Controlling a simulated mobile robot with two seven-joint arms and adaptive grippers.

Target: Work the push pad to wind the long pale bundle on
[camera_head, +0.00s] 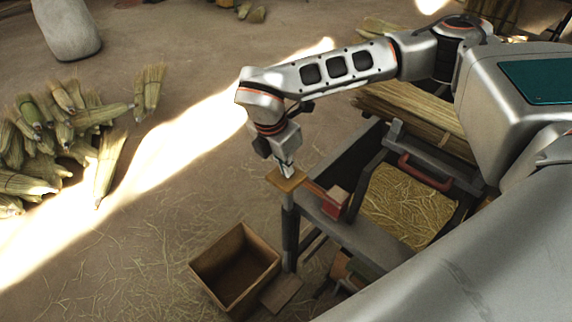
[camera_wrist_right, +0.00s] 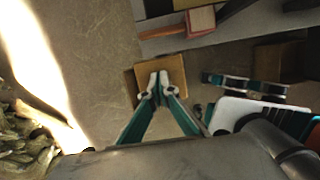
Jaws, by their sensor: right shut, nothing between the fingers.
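The push pad (camera_head: 297,181) is a small tan wooden plate on top of an upright grey post at the near left corner of the winding bench. My right gripper (camera_head: 286,172) is shut and empty, pointing down with its fingertips at the pad. In the right wrist view the closed fingertips (camera_wrist_right: 158,78) lie over the pad (camera_wrist_right: 178,68); I cannot tell whether they press on it. Long pale stalks (camera_head: 425,115) lie behind the bench; I cannot tell whether these are the bundle to wind. My left gripper is not in view.
The grey bench frame (camera_head: 330,222) carries a red block (camera_head: 334,203) and a red handle (camera_head: 424,171) beside loose straw (camera_head: 405,210). An open wooden box (camera_head: 235,265) stands on the floor near the post. Several broom heads (camera_head: 60,135) lie at left.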

